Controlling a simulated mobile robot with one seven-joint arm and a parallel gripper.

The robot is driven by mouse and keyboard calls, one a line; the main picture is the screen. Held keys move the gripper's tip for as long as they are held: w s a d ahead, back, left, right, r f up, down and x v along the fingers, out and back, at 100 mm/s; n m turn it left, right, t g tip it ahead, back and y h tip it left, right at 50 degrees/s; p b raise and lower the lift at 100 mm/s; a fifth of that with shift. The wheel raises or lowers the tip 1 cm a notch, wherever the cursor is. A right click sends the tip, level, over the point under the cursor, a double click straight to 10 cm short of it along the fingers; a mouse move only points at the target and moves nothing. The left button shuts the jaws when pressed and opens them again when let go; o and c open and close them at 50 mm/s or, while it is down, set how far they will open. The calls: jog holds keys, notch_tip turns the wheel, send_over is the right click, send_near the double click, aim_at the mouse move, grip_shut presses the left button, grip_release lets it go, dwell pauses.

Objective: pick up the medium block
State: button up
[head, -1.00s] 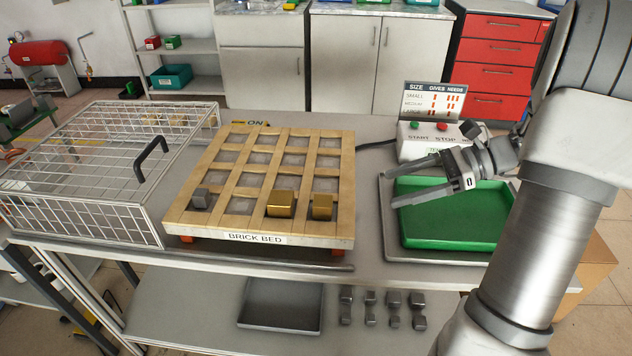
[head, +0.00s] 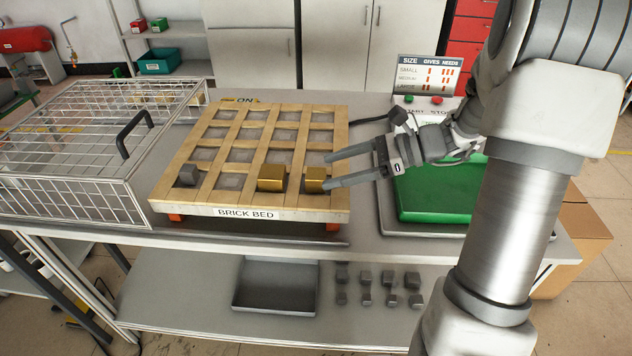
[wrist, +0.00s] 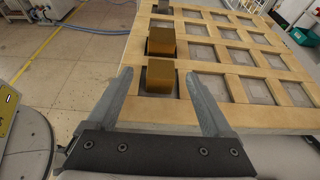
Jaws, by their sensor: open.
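Three blocks stand on the brick bed (head: 249,213): a grey one (head: 188,175) at the left, a wider gold one (head: 271,178) near the middle and a narrower gold one (head: 314,180) at the right. I cannot tell for sure which is the medium block. My gripper (head: 327,170) is open and empty, its fingertips close to the right gold block. In the wrist view my gripper (wrist: 158,74) points at that block (wrist: 160,78), which lies between the fingertips in the picture. The wider gold block (wrist: 161,41) stands behind it.
A wire cage (head: 70,150) stands left of the bed. A grey tray (head: 275,285) and several grey blocks (head: 365,285) are on the lower shelf.

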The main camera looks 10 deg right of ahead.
aim_at(321, 173)
jog(key=b+x, duration=0.1)
jog(key=x, duration=0.3)
jog(key=shift+d+f+b, duration=0.15)
jog(key=shift+f+b, duration=0.15)
jog(key=shift+b, duration=0.05)
jog(key=shift+w+a, duration=0.1)
jog(key=shift+a, duration=0.35)
jog(key=shift+c, duration=0.3)
grip_shut()
